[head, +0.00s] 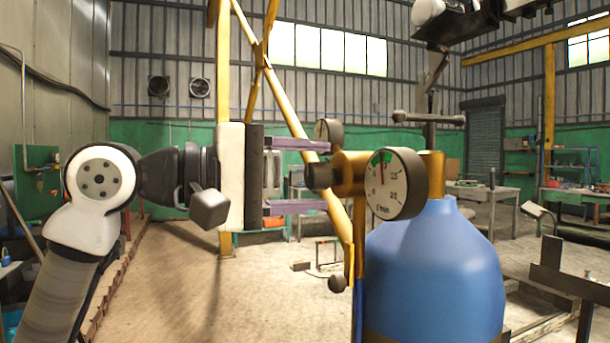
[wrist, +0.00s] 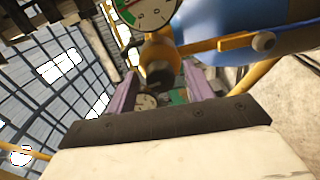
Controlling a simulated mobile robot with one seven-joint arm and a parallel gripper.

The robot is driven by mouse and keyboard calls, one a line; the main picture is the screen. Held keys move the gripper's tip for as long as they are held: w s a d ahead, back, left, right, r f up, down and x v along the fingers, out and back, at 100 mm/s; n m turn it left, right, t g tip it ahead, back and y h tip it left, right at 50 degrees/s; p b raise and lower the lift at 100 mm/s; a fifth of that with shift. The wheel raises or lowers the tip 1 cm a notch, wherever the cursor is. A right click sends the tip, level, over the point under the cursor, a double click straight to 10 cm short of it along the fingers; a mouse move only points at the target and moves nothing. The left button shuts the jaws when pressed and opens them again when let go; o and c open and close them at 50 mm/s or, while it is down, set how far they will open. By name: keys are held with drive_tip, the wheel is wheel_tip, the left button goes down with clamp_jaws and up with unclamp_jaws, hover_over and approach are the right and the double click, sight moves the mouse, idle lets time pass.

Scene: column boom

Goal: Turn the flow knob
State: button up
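The flow knob (head: 319,177) is a small dark round knob on the left end of a brass regulator (head: 350,174). The regulator sits beside a blue cylinder (head: 435,265), and a round gauge (head: 392,183) faces the head camera. My gripper (head: 324,175) points at the knob from the left. Its two purple fingers are apart, one above and one below the knob in the head view, with visible gaps. In the wrist view the knob (wrist: 159,74) shows between the open fingers (wrist: 160,90). I cannot tell whether the fingertips reach past its face.
A brass lever with a dark ball end (head: 338,284) hangs below the regulator. A second gauge (head: 329,130) is behind it. A grey T-handle (head: 428,117) tops the cylinder. A yellow post (head: 223,60) stands behind my gripper.

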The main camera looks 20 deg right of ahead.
drive_tip(key=a+b, duration=0.2)
drive_tip(key=a, duration=1.1)
drive_tip(key=shift+s+a+r, duration=0.15)
drive_tip(key=shift+s+a, duration=0.05)
drive_tip(key=shift+a, duration=0.2)
